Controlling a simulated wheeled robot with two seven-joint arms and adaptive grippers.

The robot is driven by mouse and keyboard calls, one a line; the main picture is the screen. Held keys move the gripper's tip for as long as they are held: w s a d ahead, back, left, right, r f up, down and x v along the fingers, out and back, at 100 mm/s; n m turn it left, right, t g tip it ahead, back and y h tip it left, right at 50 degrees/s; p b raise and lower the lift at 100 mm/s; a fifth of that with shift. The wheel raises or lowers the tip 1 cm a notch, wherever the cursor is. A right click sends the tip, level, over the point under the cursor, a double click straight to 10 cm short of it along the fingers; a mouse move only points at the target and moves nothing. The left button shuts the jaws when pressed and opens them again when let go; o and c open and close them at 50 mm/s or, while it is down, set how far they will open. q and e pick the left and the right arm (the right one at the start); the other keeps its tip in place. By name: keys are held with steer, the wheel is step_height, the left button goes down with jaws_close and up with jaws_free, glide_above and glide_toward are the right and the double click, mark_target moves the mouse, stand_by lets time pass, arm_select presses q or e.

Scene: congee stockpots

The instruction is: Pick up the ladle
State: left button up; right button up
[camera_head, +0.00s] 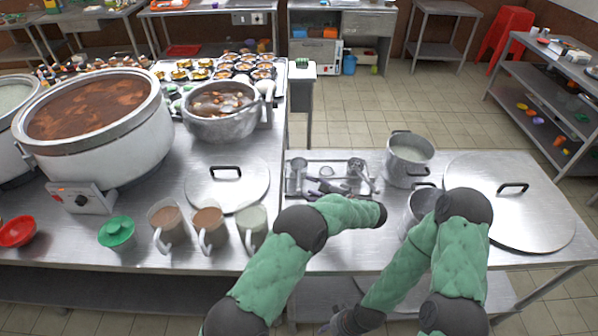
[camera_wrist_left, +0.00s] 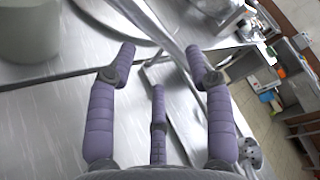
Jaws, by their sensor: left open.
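Metal utensils lie on a low metal rack (camera_head: 310,163) at the middle of the right-hand table. I cannot tell for sure which one is the ladle. In the left wrist view, a long shiny bar (camera_wrist_left: 150,22), possibly its handle, runs diagonally towards the space between the fingers. My left gripper (camera_head: 327,187) is at the rack, partly hidden among the utensils. Its purple fingers are spread with nothing clearly between them in the left wrist view (camera_wrist_left: 162,62). My right gripper (camera_head: 345,322) is low at the front edge, mostly cut off, its fingers unclear.
A pot (camera_head: 410,158) and a smaller pot (camera_head: 418,208) stand right of the rack, near my arms. A large lid (camera_head: 505,215) lies farther right. Mugs (camera_head: 250,232) and a lid (camera_head: 222,192) are on the left. A seam separates the two tables.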

mark_target(299, 176)
arm_select(q)
steer(key=x, duration=0.3)
steer(key=b+x, duration=0.1)
steer(key=x, duration=0.1)
steer(key=shift+w+r, duration=0.25)
steer(key=shift+r, duration=0.05)
jaws_close()
